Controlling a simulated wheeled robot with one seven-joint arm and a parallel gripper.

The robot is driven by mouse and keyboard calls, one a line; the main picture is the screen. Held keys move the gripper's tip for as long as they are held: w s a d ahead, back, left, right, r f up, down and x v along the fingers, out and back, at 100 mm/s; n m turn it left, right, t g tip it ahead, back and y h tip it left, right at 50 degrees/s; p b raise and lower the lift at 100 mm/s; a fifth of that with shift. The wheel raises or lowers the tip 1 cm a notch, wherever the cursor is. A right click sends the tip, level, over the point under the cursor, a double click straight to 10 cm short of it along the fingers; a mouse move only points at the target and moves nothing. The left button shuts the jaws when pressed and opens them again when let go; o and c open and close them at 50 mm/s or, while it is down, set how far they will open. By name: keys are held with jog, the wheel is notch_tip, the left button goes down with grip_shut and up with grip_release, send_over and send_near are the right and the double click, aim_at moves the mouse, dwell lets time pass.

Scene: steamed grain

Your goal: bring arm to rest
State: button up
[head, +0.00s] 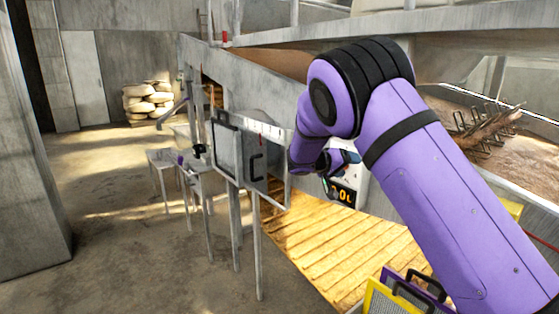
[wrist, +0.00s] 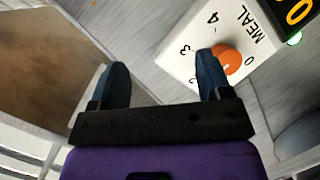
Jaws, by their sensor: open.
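My purple arm (head: 420,160) reaches in from the lower right of the head view, bends at a high elbow and comes down toward a white control panel. In the wrist view, my gripper (wrist: 160,65) is open, with its two dark blue fingers wide apart and nothing held between them. An orange knob (wrist: 232,66) on the white panel (wrist: 187,66), marked "MEAL" with numbers around it, lies just beside the right finger. That finger covers the knob's left edge; I cannot tell whether they touch. In the head view the gripper is small and partly hidden by my arm.
A black display with yellow digits (head: 342,194) is on the panel. A grey metal frame (head: 250,155) stands left of my arm, above slatted wooden boards (head: 315,245). Yellow and purple framed screens (head: 385,297) are at the bottom. Sacks (head: 148,100) lie far back; the left floor is open.

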jog(key=s+d+r+g+y, duration=0.2)
jog(key=s+d+r+y, duration=0.3)
jog(key=s, duration=0.7)
jog(key=s+d+r+g+y, duration=0.25)
jog(key=s+d+r, duration=0.45)
jog(key=s, duration=0.4)
jog(key=s+a+n+t+y, duration=0.1)
jog(key=s+a+y, duration=0.1)
jog(key=s, duration=1.1)
jog(key=s+a+r+n+t+y, duration=0.1)
jog(key=s+y, duration=0.3)
jog(key=s, duration=1)
jog(key=shift+s+a+n+t, duration=0.25)
jog(key=shift+a+n+t, duration=0.15)
jog(key=shift+a+t, duration=0.4)
